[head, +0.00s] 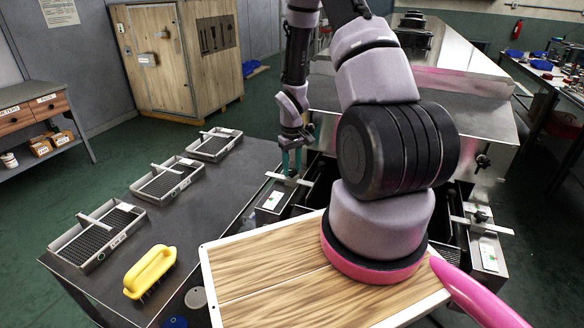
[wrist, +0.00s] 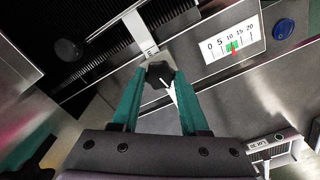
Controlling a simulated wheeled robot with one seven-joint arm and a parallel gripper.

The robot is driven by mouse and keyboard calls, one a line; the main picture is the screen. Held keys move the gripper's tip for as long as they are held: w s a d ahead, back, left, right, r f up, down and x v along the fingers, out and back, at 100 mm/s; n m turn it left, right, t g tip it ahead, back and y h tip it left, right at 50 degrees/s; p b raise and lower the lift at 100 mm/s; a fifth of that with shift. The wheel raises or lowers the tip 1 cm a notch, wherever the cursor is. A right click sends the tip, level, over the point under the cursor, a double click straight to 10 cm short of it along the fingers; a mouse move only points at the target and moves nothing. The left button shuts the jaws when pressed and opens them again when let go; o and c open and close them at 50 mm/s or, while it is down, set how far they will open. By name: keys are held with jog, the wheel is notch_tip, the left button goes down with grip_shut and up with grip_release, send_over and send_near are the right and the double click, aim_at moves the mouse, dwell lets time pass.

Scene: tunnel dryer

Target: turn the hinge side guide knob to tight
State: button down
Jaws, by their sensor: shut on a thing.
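In the wrist view, a dark lobed knob (wrist: 160,75) with a white pointer line sits between the teal fingers of my gripper (wrist: 160,88). My gripper is shut on this knob. The white line points down and slightly right; no tight or loose mark is readable. Beside it is a white scale plate (wrist: 232,45) marked 0 to 20, with a green band and a red pointer near the middle. In the head view, my gripper (head: 292,162) reaches down to the guide bracket at the dryer's left side, by its scale plate (head: 272,200). The knob is hidden there.
A matching bracket with a scale plate (head: 489,254) and dark knob (head: 480,215) is on the right side. A dark table (head: 226,190) at left holds several mesh trays and a yellow brush (head: 150,271). A wood-topped surface (head: 270,290) is in front. A blue button (wrist: 283,29) is near the scale.

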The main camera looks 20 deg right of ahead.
aim_at(292, 171)
jog(key=shift+m, duration=1.1)
jog(key=shift+c, duration=2.2)
grip_release()
notch_tip(292, 171, up, 11)
